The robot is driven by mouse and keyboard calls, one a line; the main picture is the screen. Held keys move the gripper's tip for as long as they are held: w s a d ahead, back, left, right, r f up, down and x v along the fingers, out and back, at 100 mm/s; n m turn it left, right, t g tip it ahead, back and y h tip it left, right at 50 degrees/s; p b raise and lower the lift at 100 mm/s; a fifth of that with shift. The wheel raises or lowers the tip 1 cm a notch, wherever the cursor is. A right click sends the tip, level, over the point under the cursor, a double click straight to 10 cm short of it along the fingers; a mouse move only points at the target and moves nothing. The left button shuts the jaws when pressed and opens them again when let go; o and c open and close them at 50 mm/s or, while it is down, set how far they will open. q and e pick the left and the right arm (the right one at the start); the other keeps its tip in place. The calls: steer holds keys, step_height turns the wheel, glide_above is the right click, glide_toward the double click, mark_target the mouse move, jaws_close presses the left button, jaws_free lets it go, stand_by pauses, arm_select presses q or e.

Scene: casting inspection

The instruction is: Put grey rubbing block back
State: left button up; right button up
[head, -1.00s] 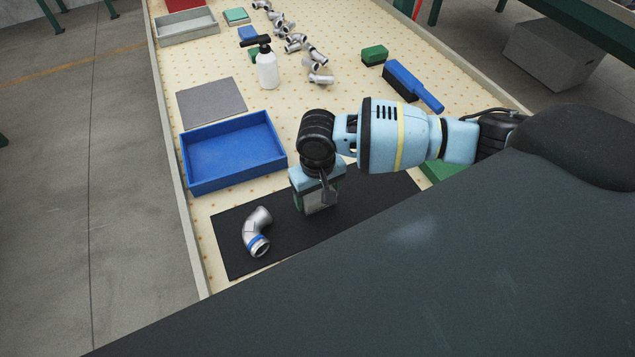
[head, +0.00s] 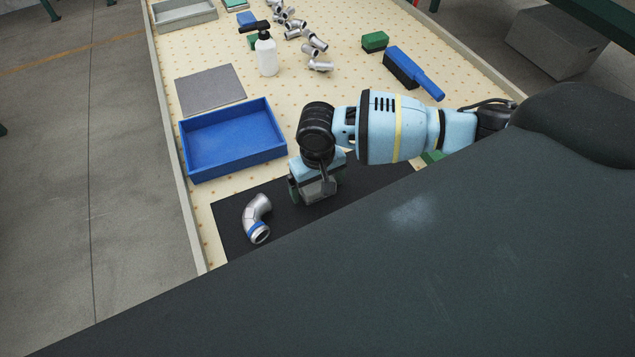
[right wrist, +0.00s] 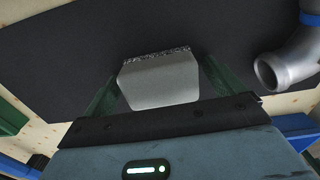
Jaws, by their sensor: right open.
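The grey rubbing block (right wrist: 160,82) shows in the right wrist view, pale grey with a dark speckled edge, over the black mat (right wrist: 60,70). My right gripper (right wrist: 158,88) is open, with one green finger on each side of the block; small gaps seem to show, and I cannot tell whether either finger touches it. In the head view my right gripper (head: 315,188) points down over the black mat (head: 232,222), and I cannot make out the block for sure there. My left gripper is not in view.
A metal pipe elbow (head: 256,212) with a blue band lies left of my right gripper. A blue tray (head: 187,160), a grey pad (head: 210,90), a spray bottle (head: 266,55), a blue-handled brush (head: 425,82) and a green block (head: 375,40) stand farther back.

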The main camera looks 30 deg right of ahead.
steer(key=shift+f+b, duration=0.15)
steer(key=shift+b, duration=0.4)
steer(key=r, duration=0.5)
steer(key=r+p, duration=0.1)
steer(key=r, duration=0.2)
steer(key=shift+w, duration=0.35)
steer(key=shift+r, duration=0.2)
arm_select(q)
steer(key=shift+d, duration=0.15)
